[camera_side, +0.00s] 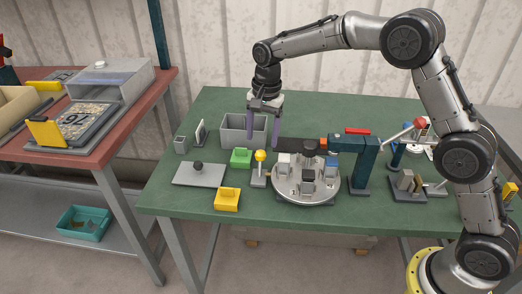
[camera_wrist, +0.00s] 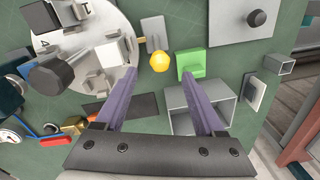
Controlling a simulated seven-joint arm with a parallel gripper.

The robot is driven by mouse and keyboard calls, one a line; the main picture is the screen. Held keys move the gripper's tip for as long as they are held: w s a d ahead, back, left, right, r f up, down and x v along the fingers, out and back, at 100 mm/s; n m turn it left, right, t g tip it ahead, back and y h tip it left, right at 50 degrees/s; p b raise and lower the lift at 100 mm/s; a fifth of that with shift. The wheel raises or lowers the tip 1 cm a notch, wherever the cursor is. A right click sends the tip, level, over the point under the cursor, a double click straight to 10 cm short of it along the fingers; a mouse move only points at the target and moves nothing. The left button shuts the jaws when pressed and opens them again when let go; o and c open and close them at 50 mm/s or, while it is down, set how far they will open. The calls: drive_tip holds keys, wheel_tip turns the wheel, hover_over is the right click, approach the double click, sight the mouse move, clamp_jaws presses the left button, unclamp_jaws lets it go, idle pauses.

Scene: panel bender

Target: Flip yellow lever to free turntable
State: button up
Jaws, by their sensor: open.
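The yellow lever (camera_side: 260,157) is a round yellow knob on a grey base, standing upright just left of the turntable (camera_side: 306,197). In the wrist view the yellow knob (camera_wrist: 159,61) shows near the middle, just beyond and between my fingertips. The turntable is a round grey disc with several block-like holders on it; it also shows at the upper left of the wrist view (camera_wrist: 55,18). My gripper (camera_side: 262,142) is open and empty, with purple fingers pointing down, above the back part of the table near the grey bin. It touches neither the lever nor the turntable.
A grey open bin (camera_side: 232,134) stands behind the lever. A green block (camera_side: 241,158) is left of the lever, and a yellow block (camera_side: 227,199) is in front. A dark teal press (camera_side: 362,160) with a red part stands right of the turntable. A grey plate (camera_side: 200,175) lies left.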

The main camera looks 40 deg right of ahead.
sight(261, 151)
wheel_tip(261, 151, down, 6)
drive_tip(key=shift+w+a+r, duration=0.1)
drive_tip(key=shift+w, duration=0.05)
drive_tip(key=shift+c, duration=0.2)
clamp_jaws()
drive_tip(key=shift+r, duration=0.1)
idle(1.3)
